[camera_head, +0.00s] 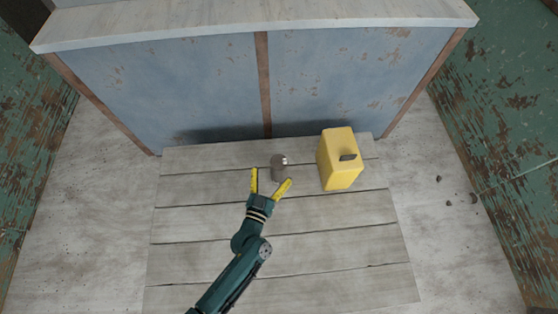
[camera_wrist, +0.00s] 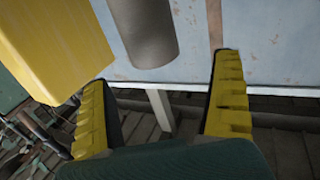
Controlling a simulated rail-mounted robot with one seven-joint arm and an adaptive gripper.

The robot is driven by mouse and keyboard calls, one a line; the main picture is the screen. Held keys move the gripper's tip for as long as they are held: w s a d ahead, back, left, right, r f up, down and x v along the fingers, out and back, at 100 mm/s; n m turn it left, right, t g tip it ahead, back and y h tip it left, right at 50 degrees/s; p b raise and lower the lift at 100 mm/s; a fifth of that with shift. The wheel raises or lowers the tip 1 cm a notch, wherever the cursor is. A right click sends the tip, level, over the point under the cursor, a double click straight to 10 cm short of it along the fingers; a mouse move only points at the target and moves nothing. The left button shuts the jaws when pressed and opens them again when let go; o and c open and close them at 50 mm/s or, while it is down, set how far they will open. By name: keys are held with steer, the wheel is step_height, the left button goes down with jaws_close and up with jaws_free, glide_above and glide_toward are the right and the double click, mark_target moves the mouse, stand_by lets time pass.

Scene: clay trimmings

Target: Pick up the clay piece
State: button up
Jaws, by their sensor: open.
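My gripper (camera_head: 271,176) is open, its two yellow fingers spread, low over the plank platform. A grey, rounded, cylinder-like object (camera_head: 278,172) with a small bright spot at its top stands just beyond and between the fingertips. In the wrist view the grey cylinder (camera_wrist: 145,35) shows at the top, ahead of the open fingers (camera_wrist: 165,68), with no visible contact. A small dark grey piece (camera_head: 349,157) shows at the yellow block-shaped container (camera_head: 338,172); I cannot tell whether it is the clay piece or part of the container. The container (camera_wrist: 50,45) fills the wrist view's upper left.
The plank platform (camera_head: 190,220) is otherwise clear. A worn blue panel (camera_head: 180,90) with a pale top (camera_head: 250,18) stands behind it. Peeling green walls (camera_head: 500,110) flank the space.

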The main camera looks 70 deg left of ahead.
mark_target(279, 161)
steer(key=x, duration=0.6)
steer(key=shift+w+d+f+b, duration=0.1)
steer(key=shift+w+f+b, duration=0.05)
steer(key=shift+w+b, duration=0.2)
steer(key=shift+s+d, duration=0.2)
steer(key=shift+s, duration=0.05)
steer(key=shift+c, duration=0.2)
steer(key=shift+w, duration=0.1)
steer(key=c, duration=1.2)
steer(key=shift+r, duration=0.2)
steer(key=shift+c, duration=0.6)
